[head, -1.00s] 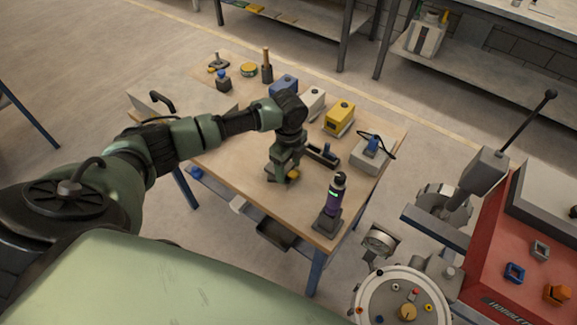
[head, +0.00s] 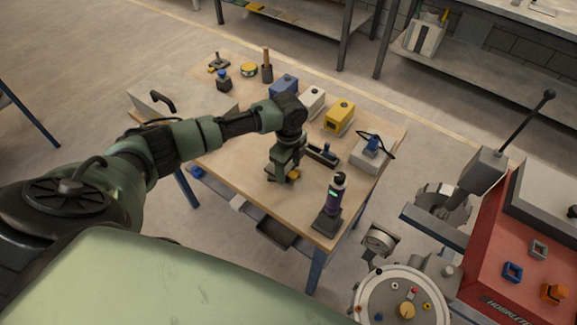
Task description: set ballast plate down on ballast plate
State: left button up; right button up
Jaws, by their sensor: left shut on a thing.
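My left gripper (head: 285,171) points down at the wooden table top, right of the table's middle. It is shut on a ballast plate (head: 293,174), a small flat piece with a yellow part showing beside the fingertips. A dark flat edge (head: 273,178) shows under the fingers, at or very near the table surface. The fingers hide most of this spot, so I cannot tell the held plate from a second plate under it, or whether they touch. My right gripper is not in view.
A black holder (head: 322,154) lies just right of the gripper. White, yellow (head: 340,117) and blue boxes stand behind. The table (head: 230,160) is bare left of the gripper.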

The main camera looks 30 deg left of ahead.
pick_arm(q)
jog(key=shift+f, duration=0.2)
dwell(0.5)
jog(key=o, duration=1.8)
jog(key=shift+c, duration=0.2)
notch_tip(320, 180, up, 8)
jog(key=p, duration=0.8)
jog(key=shift+s+f, duration=0.1)
